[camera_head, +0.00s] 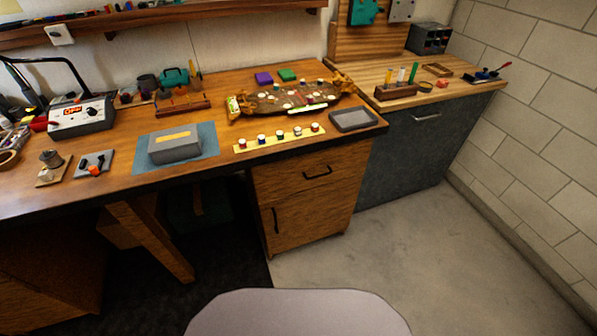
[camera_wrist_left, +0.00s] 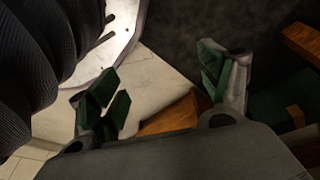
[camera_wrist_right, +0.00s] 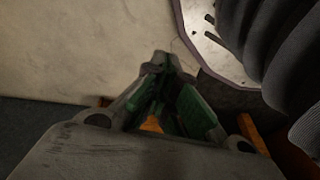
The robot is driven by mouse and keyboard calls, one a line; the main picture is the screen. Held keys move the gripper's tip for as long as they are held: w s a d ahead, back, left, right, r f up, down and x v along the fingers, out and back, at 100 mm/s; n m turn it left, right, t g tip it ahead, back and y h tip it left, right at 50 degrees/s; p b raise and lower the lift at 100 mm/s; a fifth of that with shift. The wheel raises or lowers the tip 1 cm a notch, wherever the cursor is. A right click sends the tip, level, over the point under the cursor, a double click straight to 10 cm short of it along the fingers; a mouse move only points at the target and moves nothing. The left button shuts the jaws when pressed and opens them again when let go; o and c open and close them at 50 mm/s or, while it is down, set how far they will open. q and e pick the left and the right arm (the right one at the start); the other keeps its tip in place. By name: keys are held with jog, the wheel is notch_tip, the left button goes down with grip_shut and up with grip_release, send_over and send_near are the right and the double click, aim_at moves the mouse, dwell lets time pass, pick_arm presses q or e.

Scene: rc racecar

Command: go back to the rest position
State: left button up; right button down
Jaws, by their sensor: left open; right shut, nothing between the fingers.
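My left gripper (camera_wrist_left: 165,92) shows in the left wrist view with its green-padded fingers wide apart and nothing between them. It points down past the pale floor and a piece of wood. My right gripper (camera_wrist_right: 165,75) shows in the right wrist view with its fingertips together and nothing held. It hangs over the floor, with wood behind it. Neither gripper shows in the head view, where both arms are out of sight.
The wooden workbench (camera_head: 225,90) holds a grey box on a blue mat (camera_head: 205,136), a yellow strip with several small jars (camera_head: 242,148), a grey tray (camera_head: 354,119) and a power supply (camera_head: 82,116). A drawer cabinet (camera_head: 310,195) stands below. The concrete floor (camera_head: 450,260) is clear at right.

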pick_arm(q)
jog(key=s+a+r+p, duration=0.2)
jog(key=s+a+p, duration=0.1)
jog(key=s+p, duration=0.5)
jog(key=s+a+r+g+y+p, duration=0.1)
jog(key=s+a+p, duration=0.2)
jog(key=s+p, duration=0.5)
jog(key=shift+s+a+r+p, duration=0.15)
jog(key=shift+s+r+p, duration=0.25)
jog(key=shift+s, duration=0.15)
pick_arm(e)
jog(key=s+d+r, duration=0.2)
jog(key=s+d, duration=0.1)
jog(key=s, duration=0.5)
jog(key=s+d+r+g+h, duration=0.1)
jog(key=s+d, duration=0.2)
jog(key=s, duration=0.6)
jog(key=shift+d+r, duration=0.15)
jog(key=shift+r, duration=0.2)
pick_arm(q)
jog(key=shift+f, duration=0.1)
jog(key=shift+f+b, duration=2.25)
jog(key=shift+b, duration=0.15)
pick_arm(e)
jog(key=shift+f, duration=2.3)
